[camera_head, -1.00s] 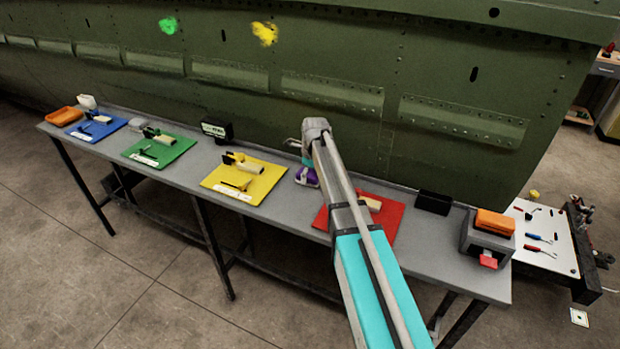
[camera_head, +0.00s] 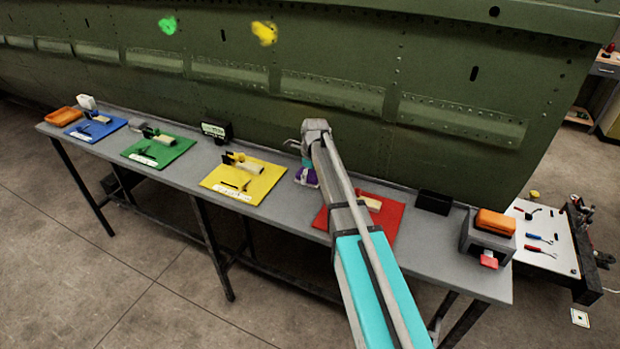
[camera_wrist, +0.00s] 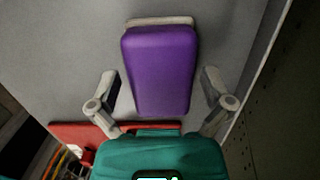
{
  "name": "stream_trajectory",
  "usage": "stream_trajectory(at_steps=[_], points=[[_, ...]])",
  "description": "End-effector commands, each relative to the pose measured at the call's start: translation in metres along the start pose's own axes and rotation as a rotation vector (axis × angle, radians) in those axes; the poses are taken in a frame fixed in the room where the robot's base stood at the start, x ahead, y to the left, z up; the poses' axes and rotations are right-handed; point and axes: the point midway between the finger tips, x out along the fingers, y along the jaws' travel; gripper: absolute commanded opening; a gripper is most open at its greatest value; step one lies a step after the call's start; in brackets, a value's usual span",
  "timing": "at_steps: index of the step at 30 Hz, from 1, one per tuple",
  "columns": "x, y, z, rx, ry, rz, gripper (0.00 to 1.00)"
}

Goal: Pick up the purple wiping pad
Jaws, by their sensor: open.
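The purple wiping pad (camera_wrist: 160,70) lies on the grey table, with a pale edge showing at its far end in the wrist view. In the head view only a small part of the pad (camera_head: 306,177) shows beneath my arm's end. My gripper (camera_wrist: 162,88) is open, with one finger on each side of the pad and a gap on both sides. The fingers do not appear to touch it. Their height above the table is hard to tell.
The grey table (camera_head: 290,203) stands along a green riveted fuselage panel (camera_head: 330,60). A yellow mat (camera_head: 262,187) with tools lies left of the pad, and a red mat (camera_head: 388,222) lies to its right. A black box (camera_head: 433,201) stands farther right.

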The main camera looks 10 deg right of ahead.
Motion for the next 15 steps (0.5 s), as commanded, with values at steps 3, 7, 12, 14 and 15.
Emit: stream_trajectory(at_steps=[3, 7, 12, 14, 15], points=[[0.0000, 0.0001, 0.0001, 0.000, 0.000, 0.000, 0.87], [0.0000, 0.0001, 0.0002, 0.000, 0.000, 0.000, 0.63], [0.0000, 0.0002, 0.0003, 0.000, 0.000, 0.000, 0.31], [0.0000, 0.0003, 0.0003, -0.001, 0.000, 0.000, 0.30], [0.0000, 0.0002, 0.0003, -0.001, 0.000, 0.000, 0.30]])
